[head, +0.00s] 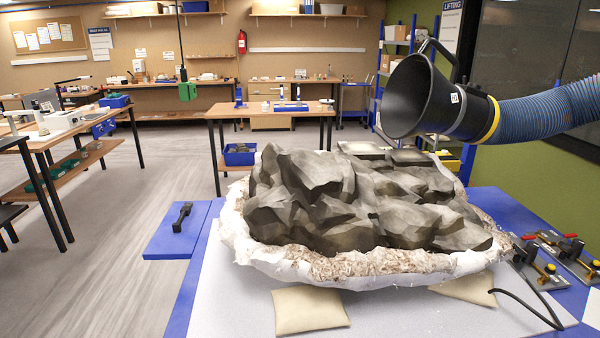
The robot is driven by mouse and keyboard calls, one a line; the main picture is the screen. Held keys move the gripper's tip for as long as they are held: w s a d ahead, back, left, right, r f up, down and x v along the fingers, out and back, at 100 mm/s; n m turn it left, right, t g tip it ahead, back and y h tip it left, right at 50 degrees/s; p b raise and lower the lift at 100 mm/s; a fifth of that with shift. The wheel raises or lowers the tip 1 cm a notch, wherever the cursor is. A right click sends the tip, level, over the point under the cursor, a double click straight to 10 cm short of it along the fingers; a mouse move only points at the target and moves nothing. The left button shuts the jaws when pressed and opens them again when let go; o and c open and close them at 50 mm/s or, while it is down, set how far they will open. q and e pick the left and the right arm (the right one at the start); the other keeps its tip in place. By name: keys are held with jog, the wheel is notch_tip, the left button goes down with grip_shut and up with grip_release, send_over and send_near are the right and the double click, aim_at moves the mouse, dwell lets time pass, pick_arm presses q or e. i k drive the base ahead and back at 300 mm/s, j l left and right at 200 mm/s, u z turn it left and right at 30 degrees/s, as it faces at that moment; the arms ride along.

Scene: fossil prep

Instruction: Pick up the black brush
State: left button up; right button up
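A small black object that looks like the black brush (182,217) lies on a flat blue side shelf (163,240) at the left of the work table. It is short, with thicker ends, and its bristles cannot be made out at this size. The blue shelf around it is bare. Neither my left gripper nor my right gripper shows in the head view.
A large grey rock (330,195) in a white plaster jacket (235,235) fills the table. A black extraction hood (425,98) on a blue hose (550,112) hangs above. Sandbags (310,309) lie in front. Clamps (540,265) stand right. Floor left of the shelf is clear.

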aim_at(186, 209)
jog(key=j+u, duration=0.35)
jog(key=j, duration=0.15)
jog(key=i+j+u, duration=0.1)
jog(key=j+u, duration=0.25)
jog(key=j, duration=0.15)
jog(key=i+j+u, duration=0.2)
jog(key=j+u, duration=0.15)
jog(key=j, duration=0.15)
jog(key=i+j+u, duration=0.2)
jog(key=i+j, duration=0.7)
jog(key=i, duration=0.15)
jog(key=i+l+z, duration=0.15)
jog(key=i+z, duration=0.6)
jog(key=i, duration=0.15)
jog(key=i+j+z, duration=0.2)
jog(key=i+z, duration=0.2)
jog(key=i+j+z, duration=0.15)
jog(key=i+z, duration=0.2)
jog(key=z, duration=0.15)
jog(key=i+j+z, duration=0.3)
jog(key=z, duration=0.2)
jog(key=i+j+z, duration=0.25)
jog(key=j+z, duration=0.2)
jog(key=i+j+z, duration=0.2)
jog(key=j+z, duration=0.3)
jog(key=i+j+z, duration=0.1)
jog(key=j+z, duration=0.75)
jog(key=j, duration=0.2)
jog(key=j+z, duration=0.35)
jog(key=j, duration=0.2)
